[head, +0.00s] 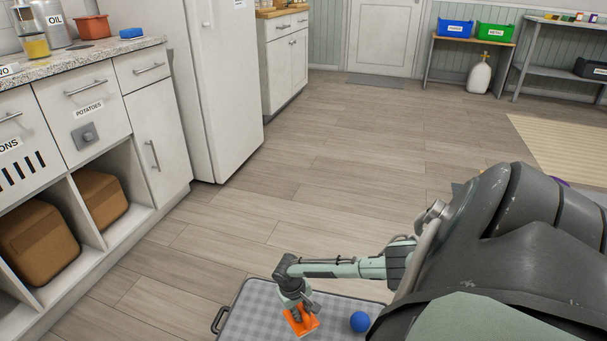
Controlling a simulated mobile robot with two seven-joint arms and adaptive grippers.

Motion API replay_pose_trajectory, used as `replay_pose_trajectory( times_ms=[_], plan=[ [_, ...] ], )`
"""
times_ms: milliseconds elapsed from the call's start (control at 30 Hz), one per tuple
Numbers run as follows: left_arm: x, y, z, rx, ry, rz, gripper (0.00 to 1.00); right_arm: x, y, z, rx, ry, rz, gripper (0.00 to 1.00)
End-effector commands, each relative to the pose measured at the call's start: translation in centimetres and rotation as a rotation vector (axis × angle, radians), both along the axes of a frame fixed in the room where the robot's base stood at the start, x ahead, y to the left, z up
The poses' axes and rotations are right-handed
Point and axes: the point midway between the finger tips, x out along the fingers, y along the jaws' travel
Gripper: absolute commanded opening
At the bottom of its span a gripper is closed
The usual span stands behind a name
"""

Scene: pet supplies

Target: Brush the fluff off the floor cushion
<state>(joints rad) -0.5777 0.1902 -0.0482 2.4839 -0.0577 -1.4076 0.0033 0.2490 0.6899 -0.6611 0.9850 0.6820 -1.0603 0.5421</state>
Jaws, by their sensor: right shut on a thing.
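The floor cushion (250,312) is grey and checked, low in the picture on the wooden floor, cut off by the bottom edge. My right gripper (298,310) points down over it and is shut on an orange brush (305,325), which is at the cushion's surface. Whether the brush touches the cloth, and its bristles, I cannot tell. I make out no fluff; part of the cushion is hidden by my arm and the frame edge. My left gripper is not in view.
A blue ball (360,321) is on the cushion, right of the brush. A dark handle (220,320) shows at the cushion's left side. A cabinet (155,140) with open cubbies stands left, a white fridge (225,90) behind it. The middle floor is clear.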

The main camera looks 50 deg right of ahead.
Motion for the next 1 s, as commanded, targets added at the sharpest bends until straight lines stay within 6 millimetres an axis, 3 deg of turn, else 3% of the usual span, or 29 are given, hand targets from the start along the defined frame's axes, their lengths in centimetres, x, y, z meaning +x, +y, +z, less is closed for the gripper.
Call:
replay_pose_trajectory(
  times_ms=[333, 733, 867, 1000],
  plan=[
    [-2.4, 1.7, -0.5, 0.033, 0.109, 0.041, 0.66, 0.0, -0.1, 0.5, 0.000, 0.000, 0.001, 0.00],
    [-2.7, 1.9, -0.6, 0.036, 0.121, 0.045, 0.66, 0.1, 0.0, 0.6, 0.001, -0.001, 0.001, 0.00],
    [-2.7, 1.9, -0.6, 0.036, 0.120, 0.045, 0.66, 1.6, 1.3, 1.5, 0.002, -0.005, 0.007, 0.00],
    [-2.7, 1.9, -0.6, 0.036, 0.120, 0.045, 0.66, 5.2, 4.8, 4.2, 0.003, -0.010, 0.016, 0.00]
  ],
)
